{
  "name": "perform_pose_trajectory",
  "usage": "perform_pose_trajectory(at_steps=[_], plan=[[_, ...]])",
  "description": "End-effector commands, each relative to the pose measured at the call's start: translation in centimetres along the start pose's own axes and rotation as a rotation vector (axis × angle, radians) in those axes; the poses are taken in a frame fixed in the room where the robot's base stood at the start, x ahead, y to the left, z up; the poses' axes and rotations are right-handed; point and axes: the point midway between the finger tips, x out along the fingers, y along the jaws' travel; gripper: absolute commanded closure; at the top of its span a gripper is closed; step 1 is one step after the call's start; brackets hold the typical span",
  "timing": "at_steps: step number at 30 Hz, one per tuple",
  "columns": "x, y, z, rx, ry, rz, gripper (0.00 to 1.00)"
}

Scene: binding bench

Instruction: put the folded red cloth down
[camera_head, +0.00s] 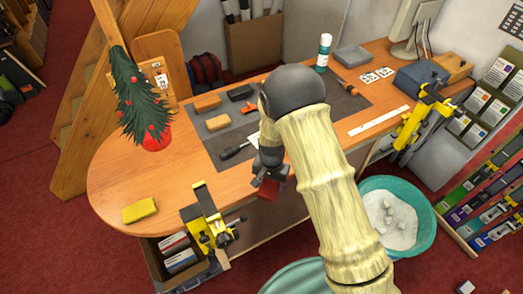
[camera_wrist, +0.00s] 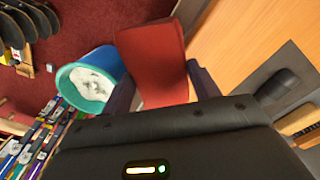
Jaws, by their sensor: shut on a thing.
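The folded red cloth (camera_wrist: 155,62) is held between the fingers of my gripper (camera_wrist: 160,92) in the wrist view. In the head view a small part of the cloth (camera_head: 268,189) shows below my gripper (camera_head: 270,178), at the front edge of the wooden bench (camera_head: 115,183). My gripper is shut on the cloth. My arm hides part of the bench and the grey mat behind it. I cannot tell the exact height of the cloth over the bench edge.
A yellow sponge-like block (camera_head: 140,210) and a yellow clamp (camera_head: 208,222) are at the front left. A teal tub (camera_head: 424,215) with white contents stands on the floor to the right. A small tree in a red pot (camera_head: 157,137) stands on the left.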

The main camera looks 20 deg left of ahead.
Motion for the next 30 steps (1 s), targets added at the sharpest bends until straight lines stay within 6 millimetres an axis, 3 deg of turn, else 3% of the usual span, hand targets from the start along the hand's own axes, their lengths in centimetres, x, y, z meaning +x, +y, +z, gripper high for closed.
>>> perform_pose_trajectory(at_steps=[16,20,27,30], plan=[[4.8,8.9,-4.0,-0.020,-0.003,0.007,0.68],[6.8,12.8,-5.0,-0.030,-0.005,0.007,0.68],[10.9,21.3,-6.2,-0.061,-0.005,-0.001,0.68],[11.9,23.6,-6.1,-0.074,-0.004,-0.005,0.68]])
